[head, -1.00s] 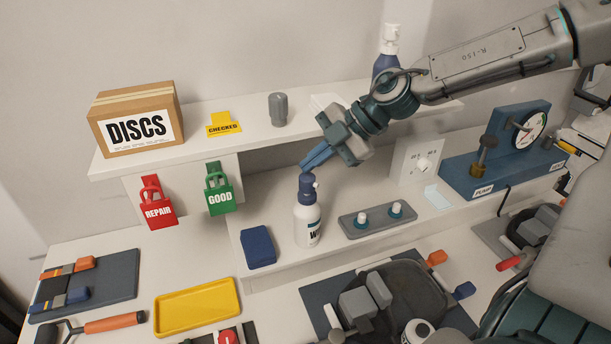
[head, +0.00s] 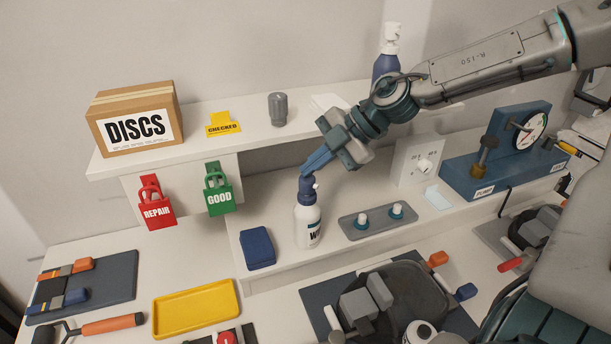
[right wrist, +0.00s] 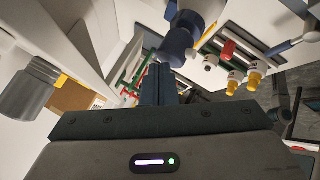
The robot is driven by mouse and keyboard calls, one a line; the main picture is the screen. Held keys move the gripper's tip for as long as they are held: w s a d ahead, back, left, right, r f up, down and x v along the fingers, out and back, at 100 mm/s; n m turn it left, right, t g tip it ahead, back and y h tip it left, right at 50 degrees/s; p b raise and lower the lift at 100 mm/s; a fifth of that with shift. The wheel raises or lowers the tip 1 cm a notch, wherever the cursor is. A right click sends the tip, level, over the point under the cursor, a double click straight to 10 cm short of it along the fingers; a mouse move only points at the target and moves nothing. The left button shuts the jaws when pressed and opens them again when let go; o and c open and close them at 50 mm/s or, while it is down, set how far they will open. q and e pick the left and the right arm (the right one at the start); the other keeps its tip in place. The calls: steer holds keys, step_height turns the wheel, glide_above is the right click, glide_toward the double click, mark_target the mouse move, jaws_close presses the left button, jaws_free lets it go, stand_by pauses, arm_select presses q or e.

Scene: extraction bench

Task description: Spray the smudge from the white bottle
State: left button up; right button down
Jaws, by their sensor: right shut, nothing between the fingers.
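The white bottle (head: 308,228) with a dark blue spray head (head: 306,190) stands upright on the lower shelf. My right gripper (head: 306,172) comes in from the upper right, shut and empty, with its blue fingertips at the top of the spray head. They look to be touching it or just above it. In the right wrist view the shut fingers (right wrist: 158,85) point at the blue spray head (right wrist: 178,46). I cannot make out the smudge. My left gripper is not in view.
A blue block (head: 257,248) stands left of the bottle, and a grey tray with two knobs (head: 370,222) right of it. The upper shelf (head: 235,137) behind holds a DISCS box (head: 136,120), a grey jar (head: 278,108) and another spray bottle (head: 390,40). A yellow tray (head: 196,308) lies in front.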

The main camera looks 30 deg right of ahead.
mark_target(313, 177)
stand_by(0.3)
steer(key=shift+r+p, duration=0.7)
steer(key=shift+r, duration=0.25)
step_height(313, 177, up, 6)
steer(key=p, duration=0.4)
stand_by(2.4)
